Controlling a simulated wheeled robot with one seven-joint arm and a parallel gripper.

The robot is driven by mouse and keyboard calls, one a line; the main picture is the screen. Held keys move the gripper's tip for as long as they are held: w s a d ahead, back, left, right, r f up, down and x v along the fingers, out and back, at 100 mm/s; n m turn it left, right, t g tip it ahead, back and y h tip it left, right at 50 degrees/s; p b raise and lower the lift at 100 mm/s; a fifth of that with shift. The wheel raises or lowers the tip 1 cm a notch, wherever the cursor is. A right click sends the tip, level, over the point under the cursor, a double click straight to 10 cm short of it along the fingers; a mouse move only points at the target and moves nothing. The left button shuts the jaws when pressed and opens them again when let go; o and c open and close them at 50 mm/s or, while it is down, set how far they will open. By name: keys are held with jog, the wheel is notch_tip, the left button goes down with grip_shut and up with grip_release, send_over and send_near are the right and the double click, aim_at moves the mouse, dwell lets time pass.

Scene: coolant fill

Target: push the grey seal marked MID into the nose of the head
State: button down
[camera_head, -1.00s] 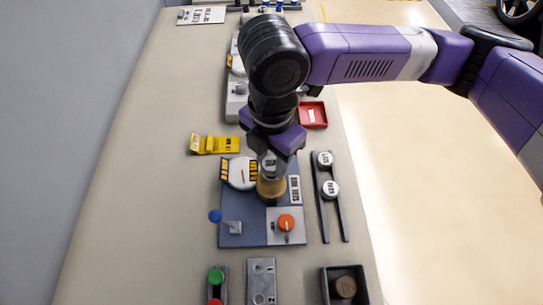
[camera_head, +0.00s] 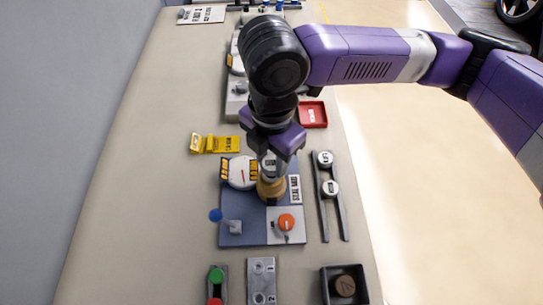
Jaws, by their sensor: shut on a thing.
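My gripper (camera_head: 271,162) points down over the blue-grey panel. Its fingers are shut on a small grey piece with a pale marked top, which looks like the grey seal (camera_head: 269,160); the marking is too small to read. Directly below is the brass-coloured head (camera_head: 271,189), upright on the panel. The seal and fingers are at the top of the head; the fingers hide whether the seal touches or enters the nose. Two other round pale-topped seals (camera_head: 323,158) (camera_head: 330,188) sit on a dark two-bar rack to the right.
The blue panel (camera_head: 233,208) carries a round gauge (camera_head: 240,172), a blue-tipped lever (camera_head: 216,216) and an orange knob (camera_head: 286,222). Nearby are a yellow bracket (camera_head: 225,144), red tray (camera_head: 312,114), dark tray (camera_head: 328,293) and green button (camera_head: 216,275). The bench is clear at left.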

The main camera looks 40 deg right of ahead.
aim_at(272, 163)
jog(key=shift+f+b, duration=0.6)
jog(key=shift+f, duration=0.2)
jog(key=c, duration=0.8)
grip_release()
jog(key=shift+r, duration=0.15)
jog(key=shift+r, duration=3.8)
jog(key=shift+c, duration=0.3)
